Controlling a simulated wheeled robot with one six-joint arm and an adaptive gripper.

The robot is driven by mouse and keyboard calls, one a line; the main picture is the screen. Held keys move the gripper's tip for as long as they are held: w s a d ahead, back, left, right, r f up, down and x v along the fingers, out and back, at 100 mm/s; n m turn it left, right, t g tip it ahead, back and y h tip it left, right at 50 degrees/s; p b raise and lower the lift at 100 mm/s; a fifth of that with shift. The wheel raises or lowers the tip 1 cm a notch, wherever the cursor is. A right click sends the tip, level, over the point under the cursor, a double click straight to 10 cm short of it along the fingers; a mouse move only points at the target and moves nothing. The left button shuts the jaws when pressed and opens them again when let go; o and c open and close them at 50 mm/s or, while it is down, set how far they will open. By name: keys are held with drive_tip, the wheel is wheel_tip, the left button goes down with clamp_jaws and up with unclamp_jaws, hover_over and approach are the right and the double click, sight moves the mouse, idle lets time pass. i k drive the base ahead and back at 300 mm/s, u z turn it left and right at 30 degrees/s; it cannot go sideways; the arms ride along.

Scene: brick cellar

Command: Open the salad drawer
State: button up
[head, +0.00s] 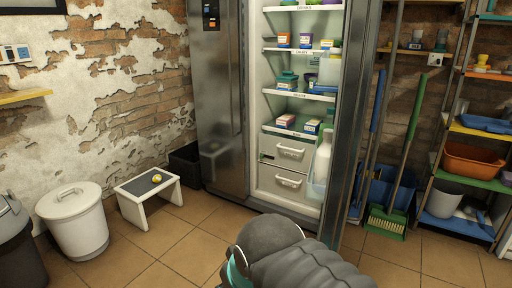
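A tall steel fridge (221,110) stands against the back wall with its right compartment open and its door (347,115) swung out to the right. At the bottom of that compartment are two pale drawers with bar handles, an upper drawer (282,158) and a lower drawer (282,190). Both look shut or nearly so. I cannot read which one is the salad drawer. A white jug (321,165) in the door rack overlaps their right side. My dark arm fills the bottom middle, in front of the fridge; my gripper is not visible.
Shelves above the drawers hold boxes and tubs (287,80). A low white stool (146,215) with a small yellow thing (157,178), a black bin (185,163) and a lidded white bucket (80,228) stand left. A broom (386,220) leans right. Tiled floor is clear before the fridge.

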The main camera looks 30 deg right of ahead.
sight(286, 158)
drive_tip(key=z, duration=0.2)
drive_tip(key=i, duration=1.15)
drive_tip(key=z, duration=0.65)
